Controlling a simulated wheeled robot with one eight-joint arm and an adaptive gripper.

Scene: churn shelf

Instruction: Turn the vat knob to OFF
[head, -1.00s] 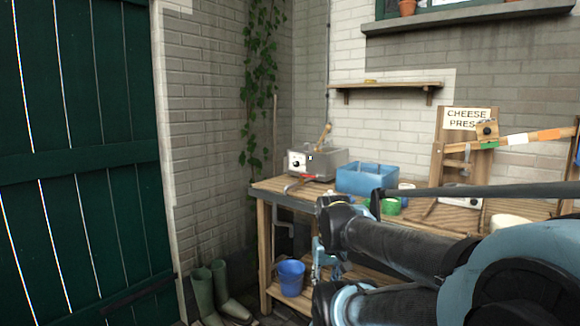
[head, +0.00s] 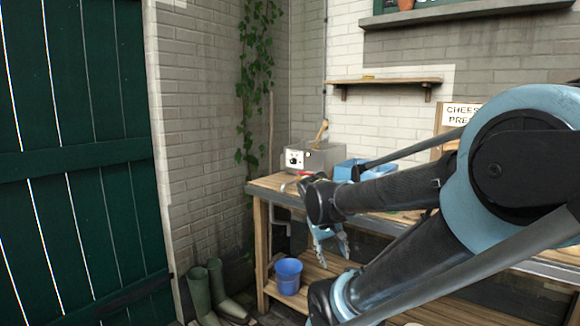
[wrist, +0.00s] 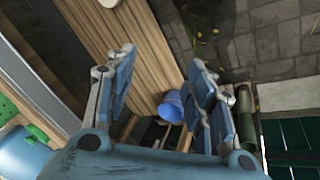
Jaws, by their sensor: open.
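The vat (head: 318,156) is a grey metal box at the far left end of the bench. Its white front panel carries a dark round knob (head: 293,161); the pointer's setting is too small to read. My gripper (head: 330,250) hangs in front of the bench edge, below and to the right of the vat and apart from it. In the wrist view my gripper (wrist: 160,85) shows its two blue fingers spread wide with nothing between them. The wrist camera looks down past the bench, and the knob is not in that view.
The wooden bench (head: 270,186) has a blue tub (head: 345,169) right of the vat, partly behind my arm. A red-handled tool (head: 305,174) lies before the vat. Below are a blue bucket (head: 288,277) and green boots (head: 200,295). A green door (head: 80,160) stands left.

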